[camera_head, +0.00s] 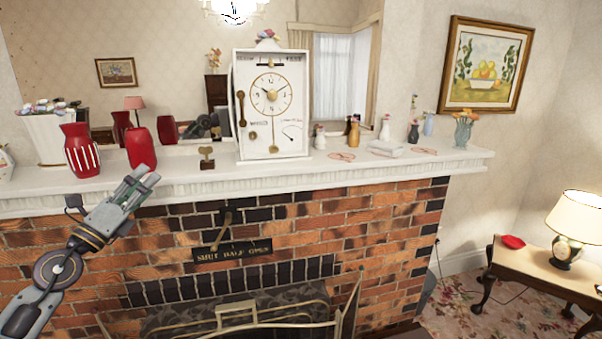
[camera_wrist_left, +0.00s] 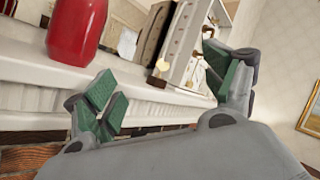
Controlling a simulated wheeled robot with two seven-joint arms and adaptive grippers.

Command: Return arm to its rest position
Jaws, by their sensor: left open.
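My left arm (camera_head: 60,268) comes in from the left in the head view, in front of the brick fireplace. My left gripper (camera_head: 138,180) is open and empty, just in front of the mantel edge and below the plain red vase (camera_head: 140,148). In the left wrist view, its two green-padded fingers stand wide apart (camera_wrist_left: 165,90), with the mantel shelf (camera_wrist_left: 40,88) and the red vase (camera_wrist_left: 76,30) beyond them. I cannot tell the exact gap between the gripper and the shelf. My right arm and gripper are not in view.
The white mantel (camera_head: 215,180) holds a striped red vase (camera_head: 80,150), a small brass key-like piece (camera_head: 207,157), a white clock (camera_head: 272,105) and several small vases. A fire screen (camera_head: 250,318) stands below. A side table (camera_head: 540,265) with a lamp (camera_head: 575,228) is at right.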

